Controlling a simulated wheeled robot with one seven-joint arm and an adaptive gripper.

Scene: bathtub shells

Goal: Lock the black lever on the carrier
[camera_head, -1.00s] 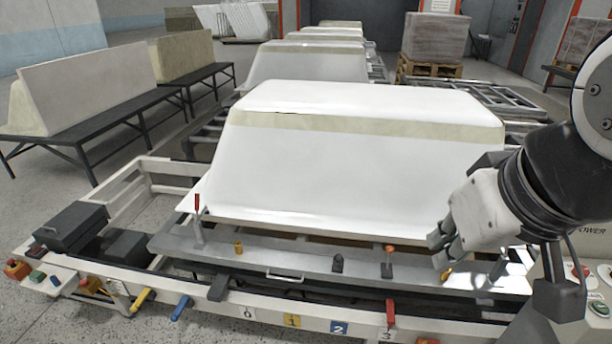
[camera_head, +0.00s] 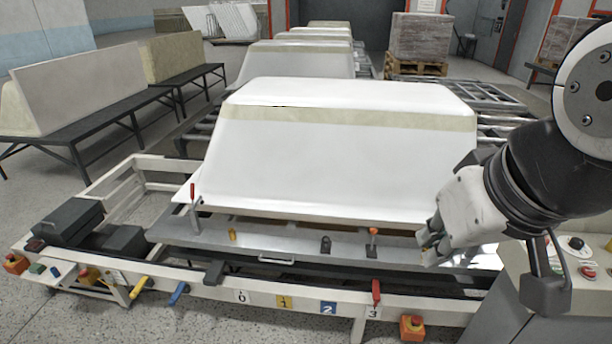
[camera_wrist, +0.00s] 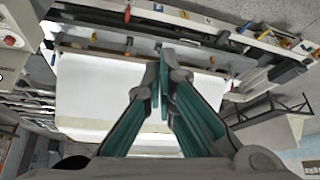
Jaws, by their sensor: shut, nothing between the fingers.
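The carrier (camera_head: 295,243) is a grey metal plate bearing a white tub shell (camera_head: 330,160). A small upright black lever (camera_head: 325,245) stands on its front part, between a yellow one (camera_head: 233,235) and an orange-topped one (camera_head: 373,241). Another black lever (camera_head: 214,272) sticks out over the front rail. My gripper (camera_head: 430,240) is at the right of the carrier, right of the upright black lever and apart from it. It is shut and empty. Its green-padded fingers meet in the wrist view (camera_wrist: 165,60), where which dark part is the lever is hard to tell.
A red-handled lever (camera_head: 193,196) stands at the carrier's left end. The front rail (camera_head: 270,300) has yellow, blue and red (camera_head: 376,291) handles and number plates. An emergency-stop box (camera_head: 412,327) is below the rail. A control panel (camera_head: 580,262) is at the right.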

